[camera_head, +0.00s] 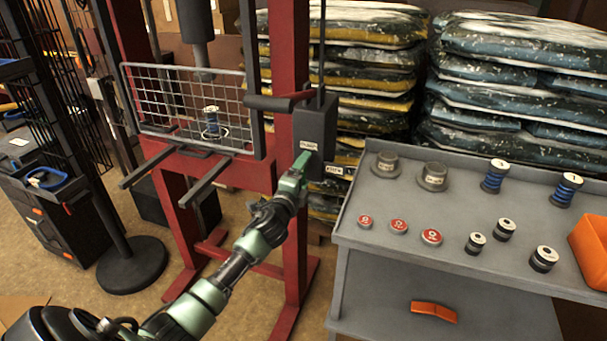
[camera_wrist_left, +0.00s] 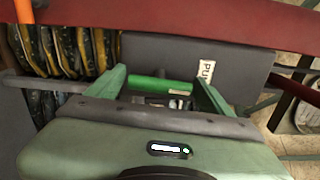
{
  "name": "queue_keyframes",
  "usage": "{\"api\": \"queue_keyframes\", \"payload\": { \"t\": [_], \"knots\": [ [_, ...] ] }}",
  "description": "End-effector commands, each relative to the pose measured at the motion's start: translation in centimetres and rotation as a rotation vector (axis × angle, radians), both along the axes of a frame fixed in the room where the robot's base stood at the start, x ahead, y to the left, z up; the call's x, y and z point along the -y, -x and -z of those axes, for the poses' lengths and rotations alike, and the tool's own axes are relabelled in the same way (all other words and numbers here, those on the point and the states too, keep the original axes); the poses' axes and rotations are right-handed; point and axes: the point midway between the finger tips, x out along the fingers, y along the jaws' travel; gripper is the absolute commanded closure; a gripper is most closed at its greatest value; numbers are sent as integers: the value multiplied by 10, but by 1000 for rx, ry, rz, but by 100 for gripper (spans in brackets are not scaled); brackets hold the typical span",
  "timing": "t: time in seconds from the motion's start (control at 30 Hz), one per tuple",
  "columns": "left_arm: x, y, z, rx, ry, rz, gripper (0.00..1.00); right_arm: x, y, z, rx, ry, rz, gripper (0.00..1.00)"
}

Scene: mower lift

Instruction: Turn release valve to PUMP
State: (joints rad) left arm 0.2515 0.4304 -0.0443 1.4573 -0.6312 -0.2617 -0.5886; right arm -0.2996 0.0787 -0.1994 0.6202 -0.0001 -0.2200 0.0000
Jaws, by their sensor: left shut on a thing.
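The grey pump box (camera_head: 315,128) is fixed to the red press frame. It bears a white label (camera_head: 308,146), and a second small label (camera_head: 333,169) sits at its lower right. In the left wrist view, a label beginning "PU" (camera_wrist_left: 206,74) shows on the dark box face. My left gripper (camera_head: 299,168) is at the lower front of the box. In the left wrist view its fingers (camera_wrist_left: 160,90) are shut on a green cylindrical valve handle (camera_wrist_left: 160,84), which lies crosswise between them. The gripper hides the handle in the head view. My right gripper is in neither view.
A mesh guard (camera_head: 190,105) stands before a spring (camera_head: 212,122) on the press. A grey bench (camera_head: 400,230) at right carries springs, caps and an orange bin (camera_head: 592,248). Stacked bags (camera_head: 520,80) stand behind. A round black base (camera_head: 132,265) is on the floor at left.

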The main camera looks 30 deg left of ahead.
Motion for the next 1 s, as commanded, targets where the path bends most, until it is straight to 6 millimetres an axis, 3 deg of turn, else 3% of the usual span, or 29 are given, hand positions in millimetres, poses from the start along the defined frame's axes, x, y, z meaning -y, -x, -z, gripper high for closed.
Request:
{"api": "queue_keyframes", "payload": {
  "t": [0.73, 0.77, 0.8, 1.0],
  "knots": [
    [-1, 0, 1, 18, 83, -3, 59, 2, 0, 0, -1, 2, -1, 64],
    [-1, 0, 1, 18, 83, -3, 10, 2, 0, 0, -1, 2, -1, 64],
    [-1, 0, 1, 18, 82, -2, 0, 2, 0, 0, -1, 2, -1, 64],
    [0, 0, 0, 18, 80, -1, 0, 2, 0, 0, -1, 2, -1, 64]
  ]
}}
